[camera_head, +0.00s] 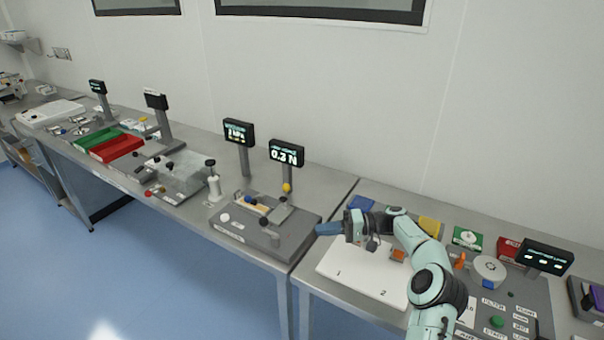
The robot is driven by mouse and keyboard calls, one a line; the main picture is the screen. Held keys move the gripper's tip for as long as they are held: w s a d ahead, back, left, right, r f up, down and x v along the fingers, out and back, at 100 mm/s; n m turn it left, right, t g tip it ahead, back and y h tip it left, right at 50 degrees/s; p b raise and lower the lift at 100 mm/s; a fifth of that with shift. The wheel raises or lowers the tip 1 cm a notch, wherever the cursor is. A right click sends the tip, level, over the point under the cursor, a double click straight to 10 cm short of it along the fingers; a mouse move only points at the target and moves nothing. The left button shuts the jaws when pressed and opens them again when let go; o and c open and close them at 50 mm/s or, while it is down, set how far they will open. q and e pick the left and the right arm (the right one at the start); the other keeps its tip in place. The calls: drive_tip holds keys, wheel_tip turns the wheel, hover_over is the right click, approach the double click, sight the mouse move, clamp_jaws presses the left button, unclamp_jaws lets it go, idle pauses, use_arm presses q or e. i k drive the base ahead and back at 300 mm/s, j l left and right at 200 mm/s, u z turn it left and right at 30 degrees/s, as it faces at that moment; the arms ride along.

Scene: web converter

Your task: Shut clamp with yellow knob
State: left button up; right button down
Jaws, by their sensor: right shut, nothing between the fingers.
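The yellow knob (286,187) sits at the top of a short raised lever on the clamp (279,209). The clamp stands on the right part of a grey fixture block (242,239), with a pale strip and a blue knob just left of it. My left gripper is not in view.
Two display screens on posts, one reading 0.2 N (286,153), stand behind the fixture. A white bottle (214,188) stands to its left. A white numbered board (345,268) lies under my right arm, with buttons and coloured boxes farther right.

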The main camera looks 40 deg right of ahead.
sight(286, 187)
drive_tip(key=i+l, duration=0.2)
drive_tip(key=l, duration=0.2)
drive_tip(key=i+l, duration=0.2)
drive_tip(key=l, duration=0.15)
drive_tip(key=i+l, duration=0.2)
drive_tip(key=l, duration=0.2)
